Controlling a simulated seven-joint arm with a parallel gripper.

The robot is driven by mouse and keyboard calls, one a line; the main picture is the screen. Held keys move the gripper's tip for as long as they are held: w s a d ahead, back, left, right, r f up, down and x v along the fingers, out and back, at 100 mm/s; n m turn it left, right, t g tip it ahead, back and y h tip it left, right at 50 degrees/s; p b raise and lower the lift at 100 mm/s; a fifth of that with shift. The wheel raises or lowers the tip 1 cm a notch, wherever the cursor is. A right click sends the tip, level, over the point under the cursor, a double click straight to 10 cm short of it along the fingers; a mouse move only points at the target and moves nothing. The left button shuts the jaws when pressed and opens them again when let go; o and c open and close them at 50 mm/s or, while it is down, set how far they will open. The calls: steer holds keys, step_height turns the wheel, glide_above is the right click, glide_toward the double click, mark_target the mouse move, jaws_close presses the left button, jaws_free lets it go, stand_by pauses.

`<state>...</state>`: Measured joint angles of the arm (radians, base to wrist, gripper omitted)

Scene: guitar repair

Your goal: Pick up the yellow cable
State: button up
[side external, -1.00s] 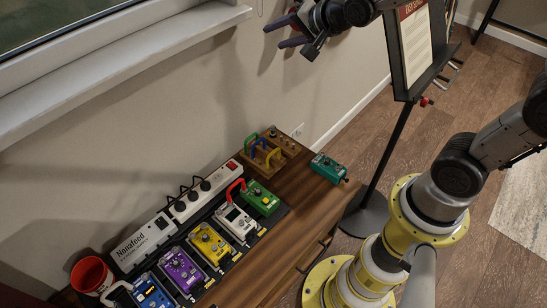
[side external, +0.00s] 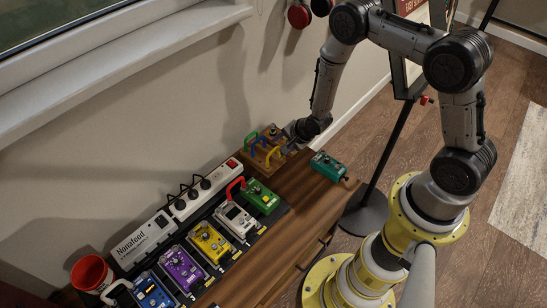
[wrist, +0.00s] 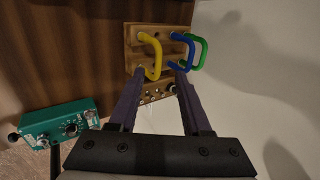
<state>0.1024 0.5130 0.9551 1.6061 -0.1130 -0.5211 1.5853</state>
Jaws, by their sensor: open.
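The yellow cable (wrist: 156,56) is a short bent loop plugged into a wooden board (wrist: 135,38); it also shows in the side view (side external: 273,154). A blue cable (wrist: 184,62) and a green cable (wrist: 203,50) stand beside it on the same board. My gripper (wrist: 160,72) is open and empty. In the wrist view its two purple fingers point at the board, with the yellow cable's near end between the tips and the blue one close to the right fingertip. I cannot tell whether the fingers touch a cable. In the side view, my wrist is low beside the board.
A teal pedal (side external: 328,166) sits on the wooden cabinet right of the board. A green pedal (side external: 262,197) and several others line up to the left, beside a white power strip (side external: 192,194). A red cup (side external: 91,273) stands far left. The wall is close behind.

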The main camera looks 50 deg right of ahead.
mark_target(273, 150)
steer(key=x, duration=0.4)
steer(key=shift+w+f, duration=0.15)
steer(key=shift+f, duration=0.1)
steer(key=shift+d+x, duration=0.2)
steer(key=shift+x, duration=2.4)
steer(key=shift+f, duration=0.1)
jaws_close()
